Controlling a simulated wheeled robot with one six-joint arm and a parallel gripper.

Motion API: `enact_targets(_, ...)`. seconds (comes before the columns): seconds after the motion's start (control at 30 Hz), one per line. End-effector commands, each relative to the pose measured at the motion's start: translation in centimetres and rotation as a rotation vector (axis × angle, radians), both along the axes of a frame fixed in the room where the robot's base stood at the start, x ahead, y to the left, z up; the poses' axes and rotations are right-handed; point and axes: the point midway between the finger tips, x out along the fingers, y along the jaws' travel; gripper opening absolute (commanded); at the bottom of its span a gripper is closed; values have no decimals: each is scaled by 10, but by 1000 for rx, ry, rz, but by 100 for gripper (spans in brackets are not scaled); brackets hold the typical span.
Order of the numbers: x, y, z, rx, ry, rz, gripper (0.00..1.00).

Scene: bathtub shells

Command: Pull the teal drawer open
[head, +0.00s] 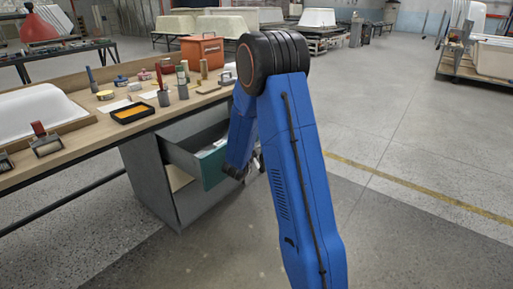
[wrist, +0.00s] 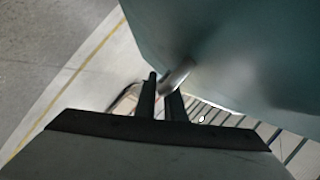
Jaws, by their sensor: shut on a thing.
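The teal drawer (head: 213,168) is in the grey cabinet under the workbench in the head view. It stands pulled out, with its grey side and part of its inside showing. Its teal front also fills the upper right of the wrist view (wrist: 240,50). A metal bar handle (wrist: 178,75) sticks out from that front. My gripper (wrist: 163,88) is shut on the handle, with one dark finger on each side of it. In the head view my blue arm hides most of the gripper and the handle.
The workbench (head: 70,160) above holds several brushes, jars, a black-edged tray (head: 133,113) and an orange toolbox (head: 202,50). A lower opening in the grey cabinet (head: 150,180) shows beneath the drawer. The concrete floor in front and to the right is clear.

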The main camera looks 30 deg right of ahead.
Motion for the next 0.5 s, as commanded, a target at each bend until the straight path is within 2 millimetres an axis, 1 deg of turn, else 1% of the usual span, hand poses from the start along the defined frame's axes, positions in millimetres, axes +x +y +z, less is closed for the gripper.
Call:
enact_targets(0.2,0,1,-1,1,3,2,0)
enact_targets(0.23,0,1,-1,1,3,2,14)
enact_targets(0.27,0,1,-1,1,3,2,17)
enact_targets(0.5,0,1,-1,0,2,1,17)
